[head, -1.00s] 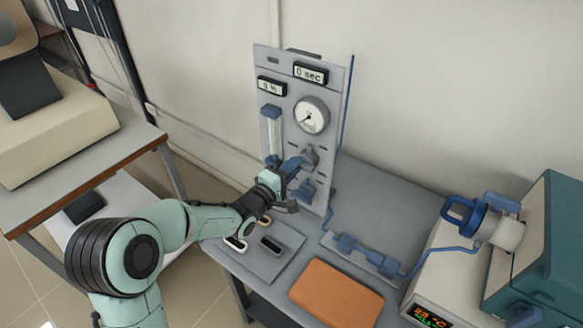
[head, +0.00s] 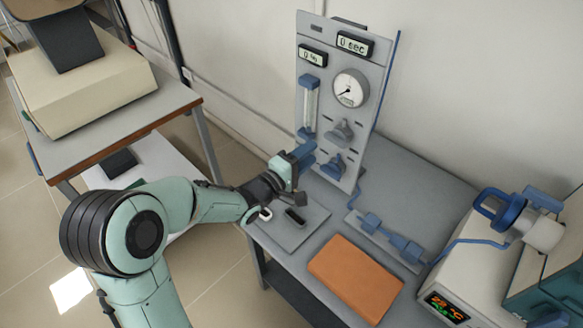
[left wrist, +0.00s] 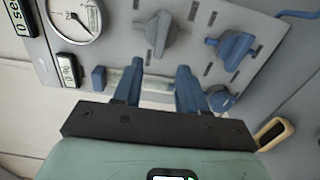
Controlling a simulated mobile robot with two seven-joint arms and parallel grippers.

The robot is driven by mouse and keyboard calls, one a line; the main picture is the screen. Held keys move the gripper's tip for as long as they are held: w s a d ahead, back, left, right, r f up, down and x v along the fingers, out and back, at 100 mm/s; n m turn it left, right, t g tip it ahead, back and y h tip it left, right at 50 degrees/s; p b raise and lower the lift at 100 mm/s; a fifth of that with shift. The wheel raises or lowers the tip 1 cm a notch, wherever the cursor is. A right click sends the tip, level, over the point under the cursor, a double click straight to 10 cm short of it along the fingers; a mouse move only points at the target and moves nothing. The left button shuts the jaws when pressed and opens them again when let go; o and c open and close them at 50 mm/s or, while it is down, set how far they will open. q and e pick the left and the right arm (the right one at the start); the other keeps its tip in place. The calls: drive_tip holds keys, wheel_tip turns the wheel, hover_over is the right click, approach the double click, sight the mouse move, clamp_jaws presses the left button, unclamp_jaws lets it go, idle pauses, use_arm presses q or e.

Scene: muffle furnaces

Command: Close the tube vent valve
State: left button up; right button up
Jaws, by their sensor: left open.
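The upright grey panel (head: 376,78) carries a grey knob (head: 341,132) below the gauge and a blue-handled valve (head: 333,167) below that. In the left wrist view, the grey knob (left wrist: 160,36) is beyond the fingers, and the blue-handled valve (left wrist: 232,48) is right of it. Two blue valve bodies (head: 371,222) (head: 401,247) sit on the bench pipe. No label shows which is the tube vent valve. My left gripper (head: 303,156) is open and empty, in front of the panel's lower left, left of both knobs; it also shows in the left wrist view (left wrist: 158,75). My right gripper is out of view.
The gauge (head: 350,88) and flow tube (head: 310,104) are on the panel. An orange pad (head: 355,278) lies on the bench. Bare bench lies behind the pipe.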

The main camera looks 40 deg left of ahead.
use_arm(q)
drive_tip(key=s, duration=0.6)
drive_tip(key=shift+s+a, duration=0.2)
drive_tip(key=shift+s, duration=0.05)
idle(0.4)
